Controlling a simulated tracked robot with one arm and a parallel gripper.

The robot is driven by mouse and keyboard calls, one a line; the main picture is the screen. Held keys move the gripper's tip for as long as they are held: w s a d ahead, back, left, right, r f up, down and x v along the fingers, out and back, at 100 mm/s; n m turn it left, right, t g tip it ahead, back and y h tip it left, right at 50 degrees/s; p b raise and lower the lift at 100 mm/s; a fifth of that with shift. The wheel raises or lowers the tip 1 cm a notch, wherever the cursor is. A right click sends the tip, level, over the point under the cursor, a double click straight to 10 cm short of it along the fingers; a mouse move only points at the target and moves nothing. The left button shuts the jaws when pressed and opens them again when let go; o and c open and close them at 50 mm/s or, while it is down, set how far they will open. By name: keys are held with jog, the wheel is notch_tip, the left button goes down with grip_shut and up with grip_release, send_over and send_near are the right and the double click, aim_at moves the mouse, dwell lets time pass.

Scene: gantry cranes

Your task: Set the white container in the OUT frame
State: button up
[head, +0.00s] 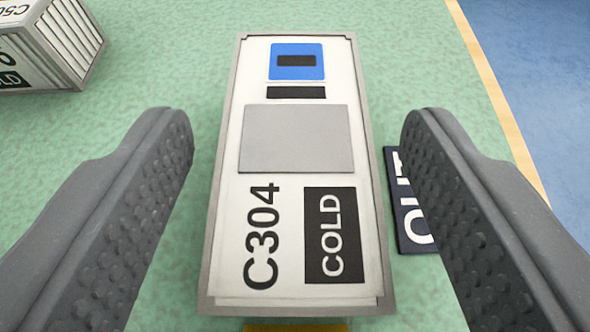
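A white container (281,190) marked C304 and COLD lies between the two fingers of my gripper (298,165) in the head view. It has a grey rim, a grey panel and a blue square on its face. My gripper is open, with green floor showing on both sides between the fingers and the container. A dark OUT label (408,235) lies on the floor just right of the container, partly hidden by my right finger. A bit of yellow (295,327) shows below the container's near end; I cannot tell whether it belongs to the OUT frame.
Another white container (52,45), marked C50 and COLD with its number cut off, stands at the top left. The green floor (180,65) is clear between the two containers. A tan line (497,95) on the right borders a blue floor area (548,90).

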jog(key=shift+s+r, duration=0.1)
jog(key=p+v, duration=0.2)
jog(key=v, duration=1)
dwell(0.4)
jog(key=s+r+t, duration=0.1)
jog(key=s+r, duration=0.2)
jog(key=r, duration=1.1)
jog(key=s+r, duration=0.4)
jog(key=r, duration=0.9)
jog(key=s+r+t, duration=0.1)
jog(key=s+r, duration=1.9)
jog(key=r, duration=0.1)
jog(key=shift+s+a+r, duration=0.15)
jog(key=shift+s+r, duration=0.1)
jog(key=shift+r, duration=0.05)
jog(key=shift+r+p, duration=0.1)
jog(key=shift+p, duration=0.2)
